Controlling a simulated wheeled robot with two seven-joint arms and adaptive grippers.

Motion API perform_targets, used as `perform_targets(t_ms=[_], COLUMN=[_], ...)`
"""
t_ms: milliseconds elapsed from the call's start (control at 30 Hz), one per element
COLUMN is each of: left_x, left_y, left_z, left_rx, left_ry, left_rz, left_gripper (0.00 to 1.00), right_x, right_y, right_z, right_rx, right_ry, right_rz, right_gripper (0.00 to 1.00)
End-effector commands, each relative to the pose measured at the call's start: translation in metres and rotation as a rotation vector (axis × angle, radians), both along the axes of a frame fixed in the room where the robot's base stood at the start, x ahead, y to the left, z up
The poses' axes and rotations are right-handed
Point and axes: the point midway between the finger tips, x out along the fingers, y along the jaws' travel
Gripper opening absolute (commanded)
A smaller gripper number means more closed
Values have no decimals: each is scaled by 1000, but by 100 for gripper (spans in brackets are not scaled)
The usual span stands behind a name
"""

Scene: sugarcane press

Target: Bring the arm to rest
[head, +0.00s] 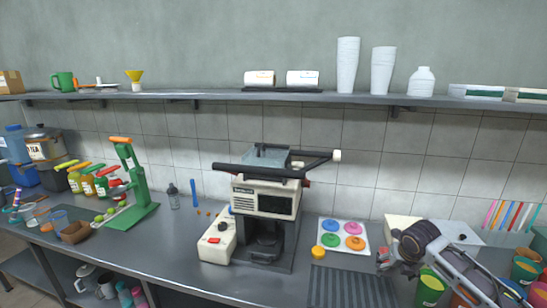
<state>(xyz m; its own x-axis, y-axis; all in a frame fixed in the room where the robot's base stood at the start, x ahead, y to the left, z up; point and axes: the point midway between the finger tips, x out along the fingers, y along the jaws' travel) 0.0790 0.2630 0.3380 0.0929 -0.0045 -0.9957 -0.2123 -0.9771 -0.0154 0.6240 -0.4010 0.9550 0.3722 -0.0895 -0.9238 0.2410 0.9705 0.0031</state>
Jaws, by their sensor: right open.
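My right arm comes in from the lower right corner. My right gripper (390,254) is over the right part of the counter, beside the grey ribbed mat (352,289). Its jaws are open, and I see nothing held in them. The arm hides part of a pale box (402,223) and the counter behind it. My left gripper is not in view. The white and black press (266,200) stands at mid-counter, apart from my right gripper.
Colored cups (430,287) stand close below my right arm. A white board with colored discs (343,237) lies left of the gripper. A green hand press (135,190) stands at left. A shelf (220,96) with stacked cups (347,65) runs above.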

Motion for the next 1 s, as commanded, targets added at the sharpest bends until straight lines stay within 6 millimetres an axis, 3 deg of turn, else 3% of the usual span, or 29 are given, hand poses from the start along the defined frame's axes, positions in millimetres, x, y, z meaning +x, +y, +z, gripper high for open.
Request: perform_targets(t_ms=[567,1000], left_x=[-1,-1], left_y=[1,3], left_z=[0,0], left_rx=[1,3], left_ry=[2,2], left_rz=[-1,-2], left_gripper=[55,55], right_x=[-19,-63], right_y=[37,101], right_z=[-26,-64], right_rx=[82,259], right_ry=[0,1], right_rz=[-126,-434], right_gripper=[79,79])
